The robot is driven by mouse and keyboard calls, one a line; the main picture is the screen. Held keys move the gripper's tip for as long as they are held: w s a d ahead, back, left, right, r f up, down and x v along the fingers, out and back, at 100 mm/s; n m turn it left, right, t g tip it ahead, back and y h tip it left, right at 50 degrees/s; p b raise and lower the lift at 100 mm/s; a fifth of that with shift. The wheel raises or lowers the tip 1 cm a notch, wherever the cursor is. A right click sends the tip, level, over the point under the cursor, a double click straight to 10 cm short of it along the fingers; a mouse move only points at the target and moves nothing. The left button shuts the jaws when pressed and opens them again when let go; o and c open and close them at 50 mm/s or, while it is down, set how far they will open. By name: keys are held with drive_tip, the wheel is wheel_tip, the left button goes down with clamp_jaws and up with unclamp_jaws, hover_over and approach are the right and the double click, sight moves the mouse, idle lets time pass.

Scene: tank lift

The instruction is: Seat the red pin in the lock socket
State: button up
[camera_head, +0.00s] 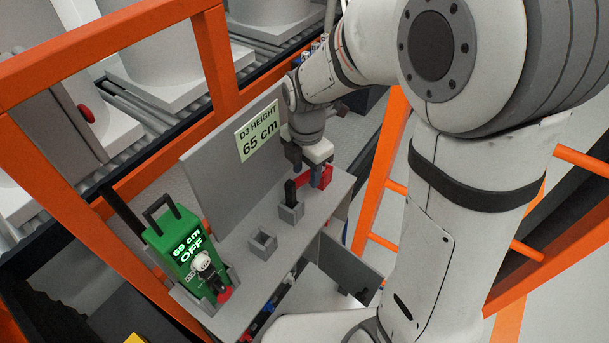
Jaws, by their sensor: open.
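A red piece (326,177), which looks like the red pin, is at the far right end of the grey shelf, partly hidden by my gripper. My gripper (306,169) points down at it, with its fingers open around or just beside it; I cannot tell which. A grey square socket (291,213) with a black upright peg (290,193) in it stands just left of the red piece. A second grey square socket (263,245) nearer the front looks empty. I cannot tell which is the lock socket.
A grey panel has a sign (257,131) reading "D3 HEIGHT 65 cm". Orange frames (215,70) flank the shelf (238,262).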

sight(306, 174)
clamp_jaws()
idle(0.4)
drive_tip(key=shift+r, duration=0.15)
wheel_tip(306, 174, up, 18)
idle(0.7)
